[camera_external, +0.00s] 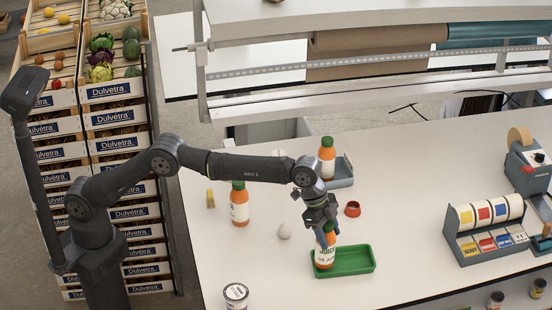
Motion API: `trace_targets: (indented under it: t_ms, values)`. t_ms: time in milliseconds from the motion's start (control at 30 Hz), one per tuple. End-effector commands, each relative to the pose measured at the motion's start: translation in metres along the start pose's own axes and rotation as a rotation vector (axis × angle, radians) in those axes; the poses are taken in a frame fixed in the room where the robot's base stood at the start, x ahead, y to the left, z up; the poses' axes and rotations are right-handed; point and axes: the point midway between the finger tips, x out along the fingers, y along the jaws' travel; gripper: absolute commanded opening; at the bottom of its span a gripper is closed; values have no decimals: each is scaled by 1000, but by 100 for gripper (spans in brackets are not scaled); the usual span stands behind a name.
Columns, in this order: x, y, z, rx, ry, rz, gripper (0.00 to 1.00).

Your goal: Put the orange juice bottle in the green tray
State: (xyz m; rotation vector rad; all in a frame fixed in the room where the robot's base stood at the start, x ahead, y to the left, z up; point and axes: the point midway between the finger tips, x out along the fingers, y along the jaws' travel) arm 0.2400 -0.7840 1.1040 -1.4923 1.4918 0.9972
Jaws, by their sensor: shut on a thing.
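My gripper (320,216) points down over the left part of the green tray (355,260). It is shut on an orange juice bottle (325,255) with a white label and holds it upright. A second orange bottle (239,205) with a green cap stands on the table to the left. A third orange bottle (327,158) stands at the grey-blue bin behind the gripper.
A small red bowl (352,209) and a pale garlic-like item (284,231) are near the gripper. A label dispenser (487,230) and tape dispenser (528,165) are at the right. The table between tray and dispenser is clear.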

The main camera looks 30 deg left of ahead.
Motion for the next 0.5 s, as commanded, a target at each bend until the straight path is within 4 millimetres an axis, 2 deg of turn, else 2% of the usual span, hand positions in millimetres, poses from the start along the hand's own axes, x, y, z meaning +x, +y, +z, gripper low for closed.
trace_targets:
  t_ms: [33, 133, 500]
  values:
    - [1, 0, 0, 0, 0, 0, 55]
    - [0, 0, 0, 0, 0, 0, 73]
    - [-5, 0, -2, 0, 3, -1, 73]
